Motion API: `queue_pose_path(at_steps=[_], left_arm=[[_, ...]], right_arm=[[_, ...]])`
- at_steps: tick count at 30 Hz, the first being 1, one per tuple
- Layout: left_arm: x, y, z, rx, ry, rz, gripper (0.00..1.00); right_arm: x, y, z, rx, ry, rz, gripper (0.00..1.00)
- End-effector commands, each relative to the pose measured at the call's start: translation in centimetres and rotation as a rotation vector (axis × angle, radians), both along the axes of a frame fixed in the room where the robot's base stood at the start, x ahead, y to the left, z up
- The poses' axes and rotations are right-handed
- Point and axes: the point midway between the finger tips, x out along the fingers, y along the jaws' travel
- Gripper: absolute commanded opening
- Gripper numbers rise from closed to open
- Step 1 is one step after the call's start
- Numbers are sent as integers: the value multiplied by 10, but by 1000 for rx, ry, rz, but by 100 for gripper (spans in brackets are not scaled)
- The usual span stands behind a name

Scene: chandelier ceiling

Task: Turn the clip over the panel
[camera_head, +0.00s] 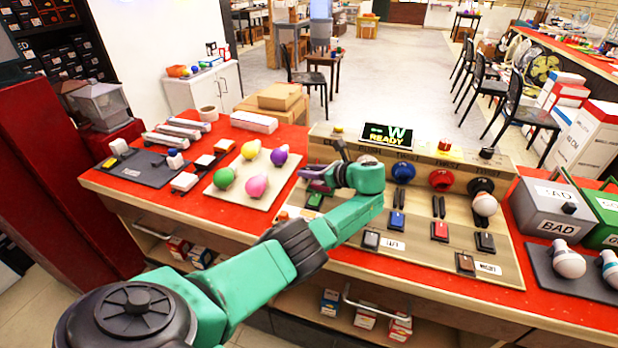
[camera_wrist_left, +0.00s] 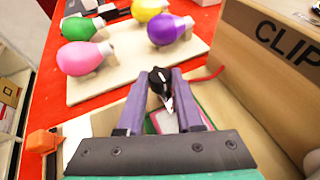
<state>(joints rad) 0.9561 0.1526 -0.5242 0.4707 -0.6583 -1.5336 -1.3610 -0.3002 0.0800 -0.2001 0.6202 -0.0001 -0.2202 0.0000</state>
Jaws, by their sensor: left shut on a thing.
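My left gripper (camera_head: 316,178) reaches over the left end of the wooden panel (camera_head: 437,243). In the left wrist view its two purple fingers (camera_wrist_left: 161,84) are closed on a small black clip (camera_wrist_left: 160,78) with a pale metal tip. A red wire shows just right of it. The word CLIP is printed on the panel's upright back board (camera_wrist_left: 262,68). In the head view the clip cannot be made out clearly among the fingers. My right gripper is not in view.
A board (camera_head: 238,200) with several coloured bulbs lies left of the panel. The panel carries a small READY screen (camera_head: 386,137), coloured sockets, a white bulb (camera_head: 485,204) and several switches. A grey BAD box (camera_head: 556,212) stands at right on the red table.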

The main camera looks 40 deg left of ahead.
Motion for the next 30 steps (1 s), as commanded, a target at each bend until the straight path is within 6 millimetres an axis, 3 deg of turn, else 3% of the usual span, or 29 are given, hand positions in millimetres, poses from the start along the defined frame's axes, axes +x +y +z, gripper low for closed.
queue_pose_path(at_steps=[11,12,13,14,24,30], left_arm=[[0,1,2,4,-3,4,0],[0,1,2,3,-3,4,50],[0,1,2,3,-3,4,61],[0,1,2,3,-2,4,65],[0,-3,2,1,-2,2,65],[0,-40,17,-2,-4,-2,65]], right_arm=[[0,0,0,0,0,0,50],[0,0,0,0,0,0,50],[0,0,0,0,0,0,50],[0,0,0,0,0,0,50],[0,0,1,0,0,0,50],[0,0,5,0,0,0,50]])
